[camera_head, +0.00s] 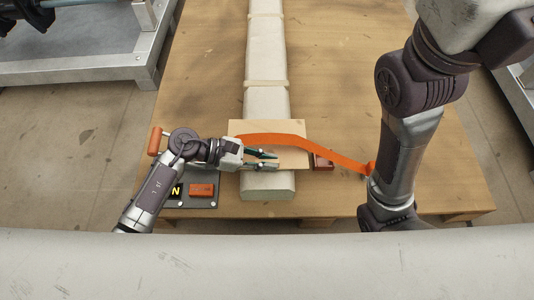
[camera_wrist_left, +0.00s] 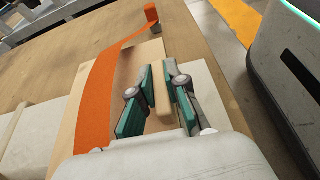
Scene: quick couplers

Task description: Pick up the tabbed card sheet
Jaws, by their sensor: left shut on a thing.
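The tan card sheet (camera_head: 262,126) lies across the long pale beam on the table, with an orange strip over it. My left gripper (camera_head: 277,160) comes in from the left over the sheet's near part. In the left wrist view its green-padded fingers (camera_wrist_left: 161,82) stand on either side of the small tan tab (camera_wrist_left: 162,100) and are shut on it. From these frames I cannot tell whether the sheet is lifted off the beam. My right arm reaches down at the right; its gripper's fingers do not show.
The orange strip (camera_head: 325,150) runs right towards my right arm. The pale beam (camera_head: 266,70) extends to the back of the wooden table (camera_head: 350,60). A red-brown block (camera_head: 323,162) lies right of the sheet. A dark plate (camera_head: 203,204) with a red block (camera_head: 202,190) is front left.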

